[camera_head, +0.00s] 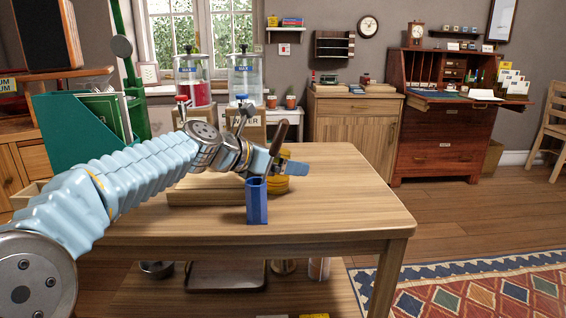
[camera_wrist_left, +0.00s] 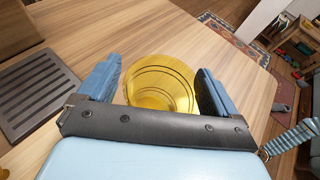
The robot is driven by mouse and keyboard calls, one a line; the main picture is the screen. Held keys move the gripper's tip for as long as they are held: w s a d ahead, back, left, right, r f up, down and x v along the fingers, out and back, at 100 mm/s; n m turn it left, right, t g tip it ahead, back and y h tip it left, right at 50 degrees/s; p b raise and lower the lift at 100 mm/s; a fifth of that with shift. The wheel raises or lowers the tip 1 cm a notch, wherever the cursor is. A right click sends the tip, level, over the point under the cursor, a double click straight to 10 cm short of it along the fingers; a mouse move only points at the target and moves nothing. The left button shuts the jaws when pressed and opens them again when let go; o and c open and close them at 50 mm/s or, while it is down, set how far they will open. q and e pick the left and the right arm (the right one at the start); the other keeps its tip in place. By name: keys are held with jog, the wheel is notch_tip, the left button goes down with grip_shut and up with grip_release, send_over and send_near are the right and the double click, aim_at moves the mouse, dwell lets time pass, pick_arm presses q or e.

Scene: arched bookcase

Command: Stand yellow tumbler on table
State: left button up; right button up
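The yellow tumbler (camera_head: 279,187) is on the wooden table (camera_head: 340,195), partly hidden behind my left gripper (camera_head: 276,184). In the left wrist view the tumbler (camera_wrist_left: 162,85) shows as a round translucent yellow shape with ring lines. Its lower part is hidden by the dark palm bar, and I cannot tell for sure whether it stands or lies. The blue fingers of my left gripper (camera_wrist_left: 157,84) are spread apart, one on each side of the tumbler. Firm contact is not visible. My right gripper is not in view.
A dark slotted tray (camera_wrist_left: 38,90) lies on the table beside the gripper. A low wooden board (camera_head: 205,192) lies left of the tumbler. Two drink dispensers (camera_head: 193,82) stand behind. The table's right part is clear; a patterned rug (camera_head: 470,295) lies beyond its edge.

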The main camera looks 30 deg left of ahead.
pick_arm(q)
jog(key=shift+r, duration=0.2)
jog(key=p+v, duration=0.1)
jog(key=v, duration=1)
jog(key=shift+r+p, duration=0.1)
jog(key=shift+p, duration=0.25)
jog(key=shift+s+a+r, duration=0.15)
jog(key=shift+s+a, duration=0.05)
jog(key=shift+s, duration=0.25)
